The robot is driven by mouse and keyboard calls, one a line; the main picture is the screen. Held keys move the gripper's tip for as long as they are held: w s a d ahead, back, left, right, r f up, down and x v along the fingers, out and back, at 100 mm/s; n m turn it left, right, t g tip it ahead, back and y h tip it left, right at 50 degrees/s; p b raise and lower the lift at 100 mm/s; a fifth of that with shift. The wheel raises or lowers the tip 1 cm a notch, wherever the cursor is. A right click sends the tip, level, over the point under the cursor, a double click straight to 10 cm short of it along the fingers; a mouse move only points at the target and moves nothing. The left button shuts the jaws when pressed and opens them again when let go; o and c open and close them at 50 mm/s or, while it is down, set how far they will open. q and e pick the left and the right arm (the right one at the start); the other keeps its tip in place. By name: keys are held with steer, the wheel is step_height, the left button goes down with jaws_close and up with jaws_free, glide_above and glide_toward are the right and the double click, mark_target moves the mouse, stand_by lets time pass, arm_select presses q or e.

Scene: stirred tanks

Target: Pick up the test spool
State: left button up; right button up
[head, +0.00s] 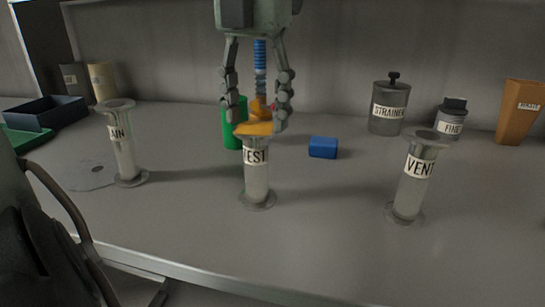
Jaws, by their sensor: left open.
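The test spool (256,180) stands upright in the middle of the table, a clear tube with a round foot and a white label partly reading "EST". Its top is covered by an orange piece (254,129); I cannot tell whether this belongs to the spool or lies in front of or behind it. My left gripper (256,122) points down from above, open, with its fingertips at either side of the orange piece, just above the label. I cannot tell whether they touch anything. My right gripper is not in view.
A spool marked "AIN" (125,150) stands left and a "VENT" spool (409,185) right. A green cylinder (231,135) is close behind the left finger, and a blue block (323,147) lies right. A strainer canister (388,108) stands at the back. The front table is clear.

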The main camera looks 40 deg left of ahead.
mark_target(256, 151)
arm_select(q)
step_height(256, 151, down, 7)
steer(key=shift+s, duration=0.15)
steer(key=c, duration=1)
